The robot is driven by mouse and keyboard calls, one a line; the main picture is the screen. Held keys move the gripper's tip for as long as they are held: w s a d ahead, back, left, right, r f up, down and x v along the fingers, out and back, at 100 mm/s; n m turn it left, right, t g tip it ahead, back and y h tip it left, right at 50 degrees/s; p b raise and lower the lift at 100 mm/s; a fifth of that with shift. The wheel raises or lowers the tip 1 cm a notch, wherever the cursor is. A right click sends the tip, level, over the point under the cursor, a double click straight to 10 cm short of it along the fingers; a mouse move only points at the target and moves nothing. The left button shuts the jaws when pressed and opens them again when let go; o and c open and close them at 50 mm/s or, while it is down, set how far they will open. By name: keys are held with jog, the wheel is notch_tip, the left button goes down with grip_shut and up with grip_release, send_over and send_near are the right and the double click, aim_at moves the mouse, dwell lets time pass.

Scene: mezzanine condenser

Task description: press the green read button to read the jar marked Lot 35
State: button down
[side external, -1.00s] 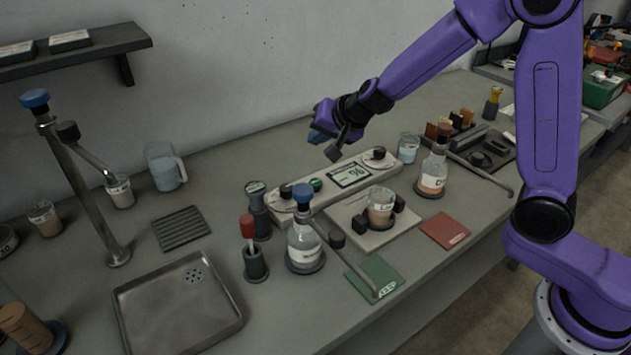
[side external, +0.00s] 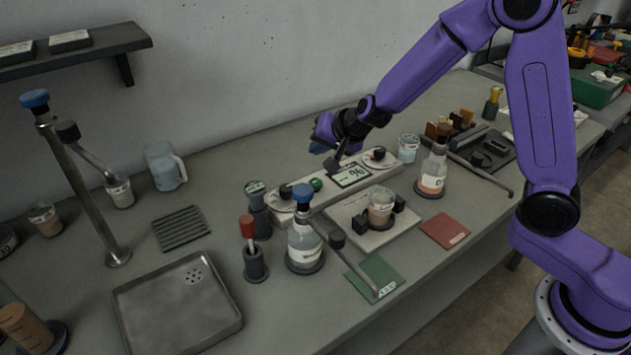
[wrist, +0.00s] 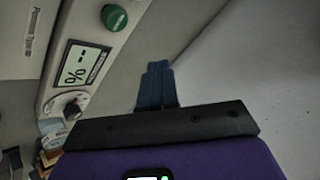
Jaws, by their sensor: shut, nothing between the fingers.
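The green read button (side external: 316,184) sits on the sloping pale instrument panel (side external: 292,215), left of its display (side external: 350,176). The button also shows at the top of the wrist view (wrist: 114,17), with the display below it (wrist: 80,68) showing a percent sign and a short dash. A jar with amber contents and a white label (side external: 381,210) stands on the pale plate before the panel, between dark blocks; I cannot read its label. My gripper (side external: 317,148) is above and behind the panel, apart from the button. Its blue fingers are shut and empty in the wrist view (wrist: 157,68).
A blue-stoppered flask (side external: 304,245) and a red-topped holder (side external: 254,258) stand front left of the panel. A brown-stoppered flask (side external: 433,172) stands right. Dials flank the display. A metal tray (side external: 180,308) lies front left. Green and red cards lie in front.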

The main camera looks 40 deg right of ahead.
aim_at(319, 183)
jog(key=shift+f, duration=2.95)
jog(key=shift+f, duration=0.25)
jog(key=shift+f, duration=0.2)
jog(key=shift+f, duration=0.65)
dwell(0.8)
jog(key=shift+r, duration=1.1)
jog(key=shift+r, duration=2.5)
